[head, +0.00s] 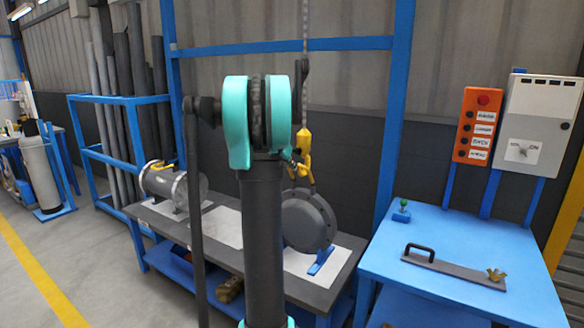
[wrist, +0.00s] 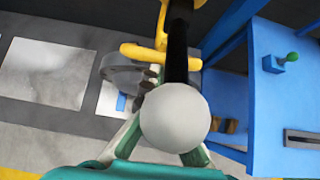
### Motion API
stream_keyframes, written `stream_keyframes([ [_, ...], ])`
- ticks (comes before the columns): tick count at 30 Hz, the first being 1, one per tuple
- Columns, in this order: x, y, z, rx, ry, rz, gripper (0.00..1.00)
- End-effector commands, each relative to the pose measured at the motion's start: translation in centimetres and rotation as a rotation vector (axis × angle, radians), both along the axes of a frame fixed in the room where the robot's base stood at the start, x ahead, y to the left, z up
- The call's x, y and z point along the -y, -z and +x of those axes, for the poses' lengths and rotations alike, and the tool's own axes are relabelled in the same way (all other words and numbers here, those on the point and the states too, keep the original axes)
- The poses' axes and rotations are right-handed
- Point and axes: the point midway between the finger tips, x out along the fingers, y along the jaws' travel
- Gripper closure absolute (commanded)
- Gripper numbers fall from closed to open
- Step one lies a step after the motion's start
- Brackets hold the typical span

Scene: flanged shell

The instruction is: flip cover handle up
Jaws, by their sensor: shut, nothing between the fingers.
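The round dark grey cover (head: 308,222) stands upright on a small blue stand (head: 322,261) on the bench. A yellow hoist hook (head: 303,150) is at its top, and I cannot make out the cover's handle there. In the wrist view the cover (wrist: 122,72) lies behind the yellow hook (wrist: 145,52). My gripper (wrist: 152,80) is shut and empty in the wrist view, close to the hook and cover; I cannot tell if it touches them. A white ball (wrist: 175,117) hides part of its fingers.
A grey flanged shell (head: 175,187) with a yellow handle lies on the bench (head: 345,262), left of my arm. The blue table (head: 470,250) at right holds a flat bar with a black handle (head: 428,250). A chain (head: 305,30) hangs above the hook.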

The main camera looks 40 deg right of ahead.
Motion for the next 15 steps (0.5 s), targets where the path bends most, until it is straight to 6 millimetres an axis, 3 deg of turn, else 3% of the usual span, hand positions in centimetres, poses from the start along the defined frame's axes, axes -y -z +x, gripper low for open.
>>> stream_keyframes([
  [8,-1.0,-1.1,-0.4,-0.001,-0.001,-0.001,1.0],
  [15,-4.2,-4.5,-1.7,-0.001,-0.002,0.0,1.0],
])
